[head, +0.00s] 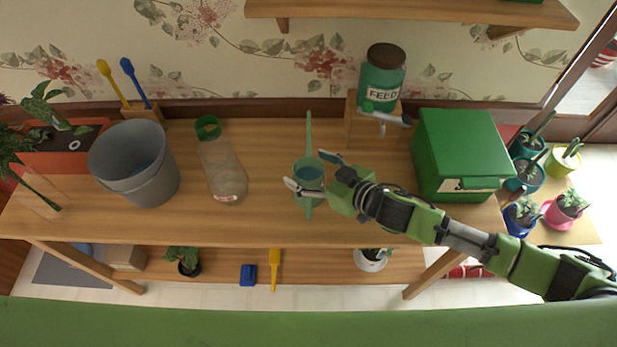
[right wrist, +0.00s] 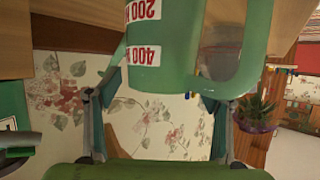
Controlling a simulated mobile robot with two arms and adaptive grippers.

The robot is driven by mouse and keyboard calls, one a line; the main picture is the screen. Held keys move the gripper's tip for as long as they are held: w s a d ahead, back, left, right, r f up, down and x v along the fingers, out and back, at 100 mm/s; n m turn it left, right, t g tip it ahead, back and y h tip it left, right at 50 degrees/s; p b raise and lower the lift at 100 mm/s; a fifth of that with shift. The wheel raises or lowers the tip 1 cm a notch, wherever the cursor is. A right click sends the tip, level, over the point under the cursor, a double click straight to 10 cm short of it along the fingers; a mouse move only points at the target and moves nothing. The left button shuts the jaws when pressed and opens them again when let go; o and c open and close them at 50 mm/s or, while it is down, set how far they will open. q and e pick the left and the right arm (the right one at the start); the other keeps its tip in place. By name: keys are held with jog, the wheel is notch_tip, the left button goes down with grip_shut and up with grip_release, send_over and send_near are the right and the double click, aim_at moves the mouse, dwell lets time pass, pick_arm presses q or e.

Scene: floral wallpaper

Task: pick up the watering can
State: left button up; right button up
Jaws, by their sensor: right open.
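The watering can (head: 309,198) is green and stands on the wooden table, near its middle, with its long thin spout pointing toward the wall. In the right wrist view, a green body with red-and-white volume labels and a looped handle fills the top; this is the watering can (right wrist: 185,75). My right gripper (head: 312,171) reaches in from the right and is open at the can. Its two fingers (right wrist: 160,98) show apart in the wrist view, with the can's lower part between or just beyond them; contact cannot be told. My left gripper is not in view.
A clear bottle (head: 222,170) and grey bucket (head: 140,170) stand left of the can. A green FEED jar (head: 382,78) on a wooden stand (head: 362,128) is behind right. A green box (head: 460,150) stands right. Bare table (head: 270,215) lies between bottle and can.

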jog(key=shift+w+a+f, duration=0.1)
jog(key=shift+w+a, duration=0.15)
jog(key=shift+a, duration=0.05)
jog(key=c, duration=1.9)
grip_shut()
